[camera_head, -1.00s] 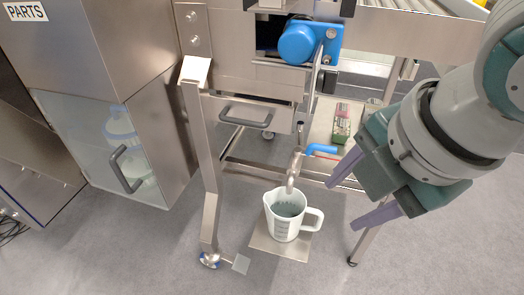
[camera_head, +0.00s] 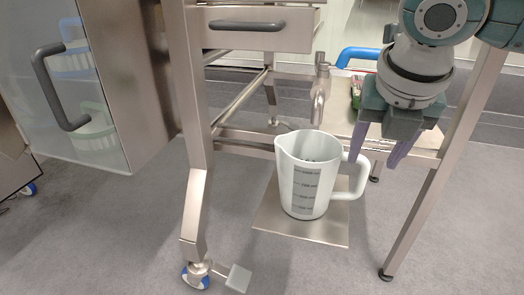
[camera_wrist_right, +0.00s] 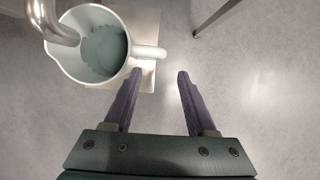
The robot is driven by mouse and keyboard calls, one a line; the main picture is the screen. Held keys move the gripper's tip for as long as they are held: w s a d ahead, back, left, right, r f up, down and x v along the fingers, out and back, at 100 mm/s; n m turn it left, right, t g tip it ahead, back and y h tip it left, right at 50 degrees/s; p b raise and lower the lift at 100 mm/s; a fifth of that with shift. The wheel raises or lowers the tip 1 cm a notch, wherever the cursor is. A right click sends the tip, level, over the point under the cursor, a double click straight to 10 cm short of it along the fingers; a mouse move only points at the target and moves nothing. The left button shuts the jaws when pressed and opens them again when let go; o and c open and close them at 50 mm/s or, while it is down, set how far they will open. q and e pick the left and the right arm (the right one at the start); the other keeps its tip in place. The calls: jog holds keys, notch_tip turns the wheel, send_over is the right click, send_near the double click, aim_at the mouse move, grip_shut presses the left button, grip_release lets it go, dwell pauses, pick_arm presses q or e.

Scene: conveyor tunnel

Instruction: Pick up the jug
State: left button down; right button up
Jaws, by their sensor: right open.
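The jug (camera_head: 308,177) is white with grey measuring marks and stands upright on a small metal plate (camera_head: 300,225) under a tap (camera_head: 320,88). Its handle (camera_head: 353,177) points right. My right gripper (camera_head: 374,160) is open and empty, pointing down just right of and above the handle. In the right wrist view the jug (camera_wrist_right: 93,45) is at upper left with bluish-grey contents inside. Its handle (camera_wrist_right: 150,52) reaches toward the open right gripper (camera_wrist_right: 155,78), beyond the fingertips and not between them. My left gripper is not in view.
The tap spout (camera_wrist_right: 50,25) hangs over the jug's rim. A metal frame leg (camera_head: 197,150) with a foot pedal (camera_head: 238,278) stands left, and another leg (camera_head: 440,170) stands right. A drawer (camera_head: 250,28) and blue lever (camera_head: 358,54) are above.

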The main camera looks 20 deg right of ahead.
aim_at(363, 179)
jog(key=b+x, duration=0.6)
jog(key=x, duration=0.3)
jog(key=shift+s+f, duration=0.1)
jog(key=shift+f, duration=0.05)
jog(key=shift+c, duration=0.3)
jog(key=c, duration=0.7)
grip_shut()
